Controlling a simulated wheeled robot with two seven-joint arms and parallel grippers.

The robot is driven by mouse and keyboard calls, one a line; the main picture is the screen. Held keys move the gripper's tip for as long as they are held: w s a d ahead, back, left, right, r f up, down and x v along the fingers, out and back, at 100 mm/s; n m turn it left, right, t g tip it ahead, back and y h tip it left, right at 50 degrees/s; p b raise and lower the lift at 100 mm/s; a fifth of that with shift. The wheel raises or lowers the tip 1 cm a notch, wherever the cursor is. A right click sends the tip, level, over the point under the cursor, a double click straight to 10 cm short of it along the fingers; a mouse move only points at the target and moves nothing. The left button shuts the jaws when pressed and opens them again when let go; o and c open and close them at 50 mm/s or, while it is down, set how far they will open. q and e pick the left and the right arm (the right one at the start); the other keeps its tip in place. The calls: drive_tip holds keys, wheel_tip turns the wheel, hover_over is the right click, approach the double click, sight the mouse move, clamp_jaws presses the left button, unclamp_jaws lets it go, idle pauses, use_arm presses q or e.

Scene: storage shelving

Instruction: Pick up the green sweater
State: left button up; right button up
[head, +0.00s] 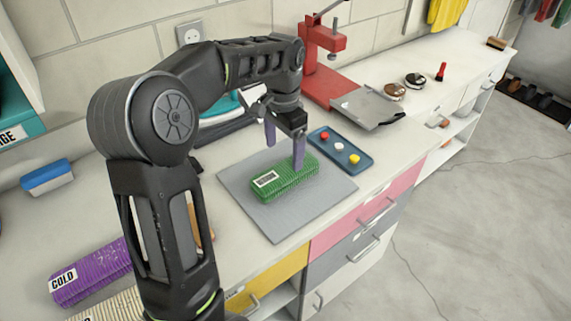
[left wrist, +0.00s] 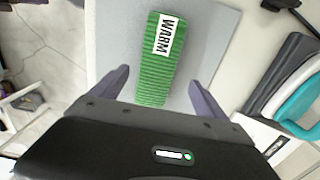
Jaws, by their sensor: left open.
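The green sweater (head: 283,181) is a folded, ribbed bundle with a white label, lying on a grey mat (head: 262,212) on the counter. In the left wrist view the sweater (left wrist: 156,75) shows its label reading "WARM" and lies between the finger lines, reaching up from the palm edge. My left gripper (head: 285,148) is open above the sweater. In the head view one finger overlaps the sweater's right part; I cannot tell if it touches. In the left wrist view both fingers (left wrist: 158,88) stand apart, one on each side of the sweater. My right gripper is not in view.
A blue tray (head: 350,163) with small coloured pieces lies right of the mat. A teal iron (head: 232,103) stands behind the arm. A red press (head: 325,80) stands at the back. A purple bundle (head: 100,272) labelled "COLD" and a blue block (head: 47,177) lie left.

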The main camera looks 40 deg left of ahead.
sight(286, 168)
use_arm(q)
drive_tip(key=shift+s+d, duration=0.1)
drive_tip(key=shift+f, duration=1.35)
drive_tip(key=shift+d+f+p, duration=0.2)
drive_tip(key=shift+f+p, duration=0.55)
drive_tip(key=shift+f, duration=1.85)
drive_tip(key=c, duration=1.7)
drive_tip(key=shift+w+r, duration=0.2)
drive_tip(key=shift+c, duration=0.2)
